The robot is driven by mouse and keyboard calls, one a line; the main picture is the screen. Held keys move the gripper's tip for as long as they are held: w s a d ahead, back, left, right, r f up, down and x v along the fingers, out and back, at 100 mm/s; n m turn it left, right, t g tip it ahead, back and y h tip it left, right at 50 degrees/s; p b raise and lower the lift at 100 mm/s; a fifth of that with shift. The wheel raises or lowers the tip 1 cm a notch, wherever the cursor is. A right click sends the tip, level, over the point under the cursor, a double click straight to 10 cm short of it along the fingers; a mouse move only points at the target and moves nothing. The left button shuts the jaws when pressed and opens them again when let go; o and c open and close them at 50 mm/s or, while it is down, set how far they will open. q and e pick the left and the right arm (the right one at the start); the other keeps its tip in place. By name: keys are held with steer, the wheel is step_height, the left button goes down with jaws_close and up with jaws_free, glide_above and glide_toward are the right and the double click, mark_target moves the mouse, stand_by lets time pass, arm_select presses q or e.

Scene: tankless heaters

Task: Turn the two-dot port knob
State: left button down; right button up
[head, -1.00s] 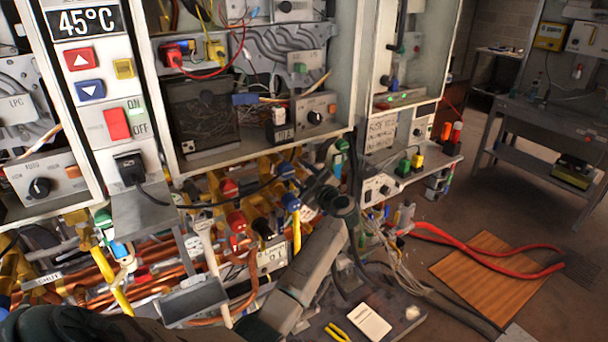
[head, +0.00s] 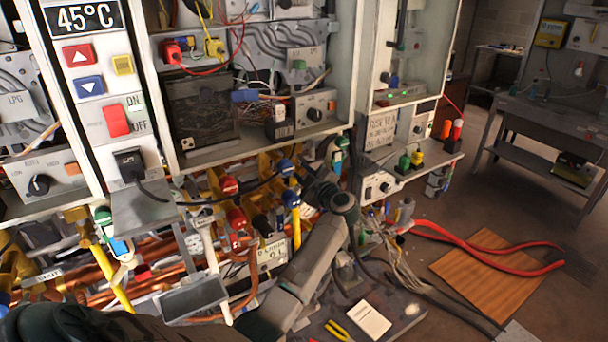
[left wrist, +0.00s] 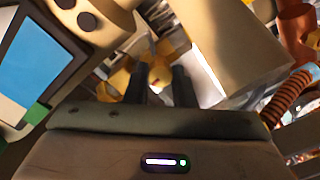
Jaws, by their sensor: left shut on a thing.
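My left gripper (head: 314,186) is at the pipes under the middle cabinet, partly hidden behind its own wrist in the head view. In the left wrist view its two dark fingers (left wrist: 162,82) are close together and shut on a small part. A yellow-orange piece (left wrist: 159,72) shows between the fingertips; I cannot tell how much of it is the held knob. Two black dots show on a beige part (left wrist: 105,18) beside the fingers, at the upper left. My right gripper is not in view.
Several red and blue valve knobs, such as a red one (head: 237,219), crowd the copper pipes to the left. A blue-faced device (left wrist: 32,55) and a corrugated copper pipe (left wrist: 288,95) flank the gripper closely. Red hoses (head: 470,250) and a wooden board (head: 490,270) lie at right.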

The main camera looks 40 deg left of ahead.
arm_select(q)
steer(key=shift+f+n+b, duration=0.15)
steer(key=shift+n+b, duration=0.7)
steer(key=shift+n, duration=1.65)
steer(key=c, duration=1.2)
jaws_free()
steer(key=b+v, duration=0.3)
steer(key=v, duration=0.7)
steer(key=shift+s+d, duration=0.15)
steer(key=shift+d, duration=0.25)
